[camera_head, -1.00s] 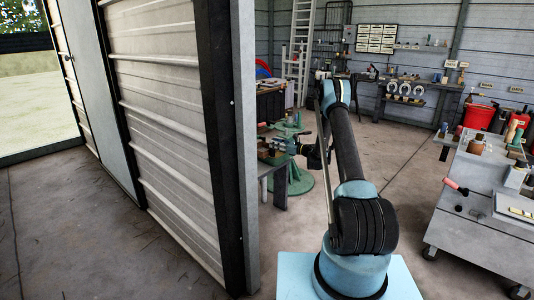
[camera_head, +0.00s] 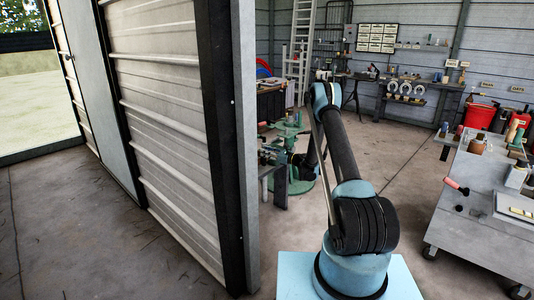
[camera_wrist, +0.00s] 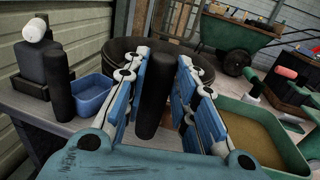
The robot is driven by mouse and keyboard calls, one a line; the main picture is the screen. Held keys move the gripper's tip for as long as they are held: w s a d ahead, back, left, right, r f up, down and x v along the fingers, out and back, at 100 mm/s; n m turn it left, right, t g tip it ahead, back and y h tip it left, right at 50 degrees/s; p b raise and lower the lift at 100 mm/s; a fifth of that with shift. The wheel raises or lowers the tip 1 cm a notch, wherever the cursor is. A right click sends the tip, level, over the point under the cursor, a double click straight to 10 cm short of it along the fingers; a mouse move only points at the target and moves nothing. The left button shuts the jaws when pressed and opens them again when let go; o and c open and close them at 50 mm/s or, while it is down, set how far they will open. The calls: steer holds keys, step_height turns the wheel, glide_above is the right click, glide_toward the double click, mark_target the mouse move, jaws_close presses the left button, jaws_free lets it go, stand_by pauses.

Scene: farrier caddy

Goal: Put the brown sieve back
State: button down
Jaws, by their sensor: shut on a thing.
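In the wrist view my gripper (camera_wrist: 158,88) has its blue fingers on both sides of a thick dark handle. The handle runs up the picture to a wide, round, dark hoop, which I take to be the brown sieve (camera_wrist: 205,66); its colour looks nearly black here. The fingers hide part of the hoop, so its inside shows poorly. In the head view my arm reaches toward the bench beside the wall edge, and I cannot make out the fingers or the sieve there.
Around the sieve, a blue bin (camera_wrist: 92,96) and a dark upright cylinder (camera_wrist: 58,85) stand at left on a grey surface. A green tray (camera_wrist: 228,104) with tan contents lies at right. A green wheelbarrow (camera_wrist: 238,36) stands behind. A grey wheeled cart (camera_head: 475,225) stands at right in the head view.

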steer(key=shift+f, duration=2.5)
steer(key=c, duration=1.2)
jaws_free()
steer(key=v, duration=1.2)
